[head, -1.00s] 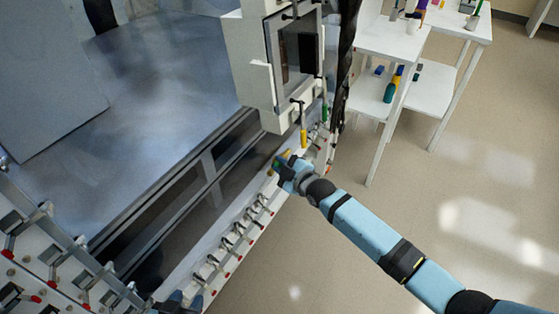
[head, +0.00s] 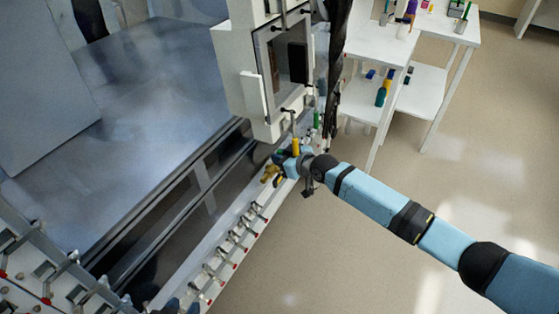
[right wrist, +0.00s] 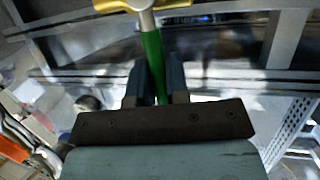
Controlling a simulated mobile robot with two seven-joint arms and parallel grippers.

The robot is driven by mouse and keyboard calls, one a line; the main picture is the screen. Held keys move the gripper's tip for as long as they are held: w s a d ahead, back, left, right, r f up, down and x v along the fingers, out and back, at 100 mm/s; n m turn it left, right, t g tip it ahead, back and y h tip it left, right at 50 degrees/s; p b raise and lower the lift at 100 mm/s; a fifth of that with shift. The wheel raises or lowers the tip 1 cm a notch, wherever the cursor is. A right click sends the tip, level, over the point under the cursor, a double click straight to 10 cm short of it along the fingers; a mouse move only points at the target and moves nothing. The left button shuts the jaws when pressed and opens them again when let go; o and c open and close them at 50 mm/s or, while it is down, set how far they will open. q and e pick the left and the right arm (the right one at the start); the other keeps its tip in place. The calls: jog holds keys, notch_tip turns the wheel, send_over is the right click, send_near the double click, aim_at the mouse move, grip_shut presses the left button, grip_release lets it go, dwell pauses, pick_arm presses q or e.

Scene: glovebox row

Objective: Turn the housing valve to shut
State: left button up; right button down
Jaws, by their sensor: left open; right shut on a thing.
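My right gripper (head: 281,157) is at the white ledge below the cabinet door. In the right wrist view its two dark fingers (right wrist: 158,88) are shut on a green handle (right wrist: 152,55). The handle joins a silver stem (right wrist: 146,18) with a yellow bar (right wrist: 160,6) across the top of that view. In the head view a yellow valve part (head: 270,174) shows just below the right gripper; I cannot tell its exact angle. My left gripper (head: 176,306) is open at the bottom edge, mostly cut off.
A hanging yellow handle (head: 296,146) and a green one (head: 317,119) are close beside the right gripper. A row of red-tipped levers (head: 232,243) lines the ledge. The white cabinet (head: 256,100) rises above. White tables (head: 372,45) stand to the right; floor between is clear.

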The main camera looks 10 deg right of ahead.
pick_arm(q)
jog(key=shift+w+d+r, duration=0.1)
jog(key=shift+w+r, duration=0.05)
jog(key=shift+r, duration=0.05)
pick_arm(e)
jog(key=shift+w+d, duration=0.15)
jog(key=c, duration=1.1)
grip_release()
pick_arm(q)
jog(key=shift+f, duration=0.25)
jog(key=shift+r+p, duration=0.45)
jog(key=shift+p, duration=0.5)
pick_arm(e)
jog(key=v, duration=1.3)
jog(key=shift+s+d+r, duration=0.2)
jog(key=shift+d+r, duration=0.05)
jog(key=shift+r, duration=0.05)
